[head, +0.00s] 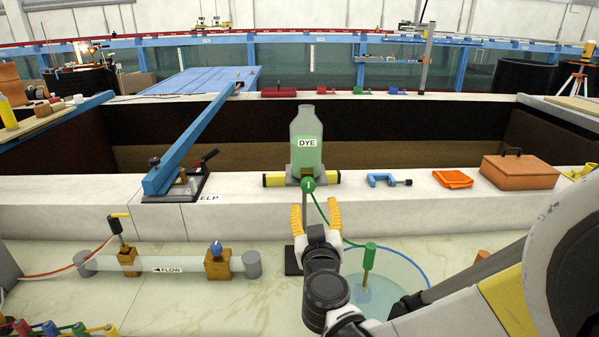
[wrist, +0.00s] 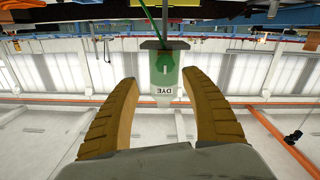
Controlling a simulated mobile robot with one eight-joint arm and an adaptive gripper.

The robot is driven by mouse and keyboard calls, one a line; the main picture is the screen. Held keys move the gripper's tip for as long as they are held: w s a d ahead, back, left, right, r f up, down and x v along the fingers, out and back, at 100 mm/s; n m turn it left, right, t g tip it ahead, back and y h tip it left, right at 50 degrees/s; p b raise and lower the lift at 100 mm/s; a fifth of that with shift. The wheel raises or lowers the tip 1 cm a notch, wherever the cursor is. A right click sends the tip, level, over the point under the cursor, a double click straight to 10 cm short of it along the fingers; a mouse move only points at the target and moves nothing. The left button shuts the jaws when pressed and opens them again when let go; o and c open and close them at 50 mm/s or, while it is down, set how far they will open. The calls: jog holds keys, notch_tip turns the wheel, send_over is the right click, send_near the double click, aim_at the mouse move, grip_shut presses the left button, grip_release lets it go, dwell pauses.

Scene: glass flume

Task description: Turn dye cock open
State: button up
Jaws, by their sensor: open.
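The dye bottle (head: 306,138), labelled DYE and holding green liquid, stands upright on the white ledge. The round green dye cock (head: 308,185), with a pale upright mark, sits below it at the front, and a green tube runs from there. My gripper (head: 315,213) is open and empty, its yellow fingers just below and in front of the cock in the head view. In the wrist view, which is upside down, the bottle (wrist: 164,88) and green cock (wrist: 163,62) appear between the spread fingers (wrist: 158,84), beyond the tips. No contact is visible.
A blue clamp (head: 388,180), orange cloth (head: 453,179) and brown box (head: 519,171) lie right on the ledge. A blue lever arm (head: 190,143) stands left. Below are a FLOW tube (head: 170,264) and a clear round vessel (head: 400,285) with a green-handled tool (head: 369,257).

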aim_at(308, 187)
jog(key=w, duration=0.3)
jog(key=w+b, duration=0.1)
jog(key=w, duration=0.3)
jog(key=w+a+b, duration=0.1)
jog(key=w, duration=0.3)
jog(key=shift+s, duration=0.1)
jog(key=c, duration=1.2)
